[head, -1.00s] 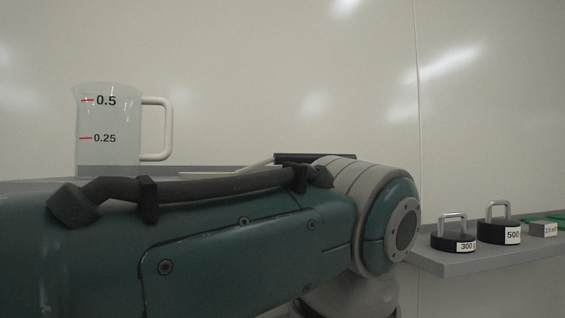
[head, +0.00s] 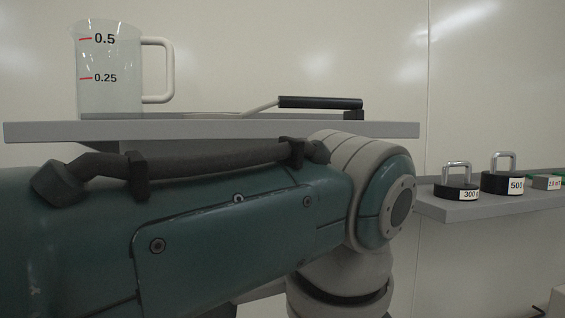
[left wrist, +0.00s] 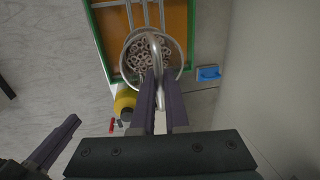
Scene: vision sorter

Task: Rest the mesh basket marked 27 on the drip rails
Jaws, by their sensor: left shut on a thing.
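In the left wrist view my left gripper (left wrist: 163,103) is shut on the arched handle of a round mesh basket (left wrist: 183,58). The basket holds many small rings. It shows over the metal drip rails (left wrist: 146,14) and an orange tray with a green rim (left wrist: 104,50). I cannot tell whether the basket touches the rails. No number shows on it. A purple-grey finger, probably of my right gripper (left wrist: 55,142), shows at the lower left; its opening cannot be told. Neither gripper nor the basket shows in the head view.
In the left wrist view, a yellow object (left wrist: 124,101) and a blue object (left wrist: 208,73) lie by the tray; a wall stands at right. In the head view my arm crosses below a shelf (head: 215,129) with a measuring jug (head: 108,70). Weights (head: 457,186) stand on another shelf.

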